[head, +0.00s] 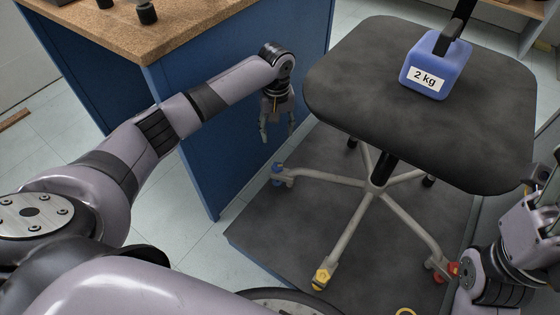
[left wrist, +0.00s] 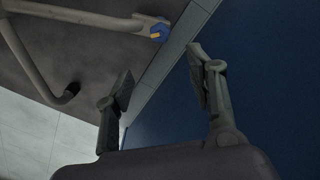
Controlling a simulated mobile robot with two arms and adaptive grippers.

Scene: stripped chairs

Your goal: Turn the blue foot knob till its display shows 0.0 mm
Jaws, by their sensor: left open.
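The blue foot knob (head: 277,172) sits at the end of the chair's left leg, low over the dark mat. It also shows at the top of the left wrist view (left wrist: 159,30), with a small yellow-orange mark on it. No display reading can be made out. My left gripper (head: 278,138) hangs open and empty, fingers down, above the knob in the head view and apart from it. In the left wrist view its two fingers (left wrist: 158,68) are spread, with the knob beyond them. My right gripper (head: 535,190) is partly in view at the right edge; its jaws are unclear.
The stripped chair (head: 350,225) stands on a dark mat (head: 260,240). Its seat (head: 350,75) carries a blue 2 kg weight (head: 432,62). Yellow (head: 321,278) and red (head: 454,269) knobs are on other legs. A blue cabinet (head: 205,165) stands close left of the blue knob.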

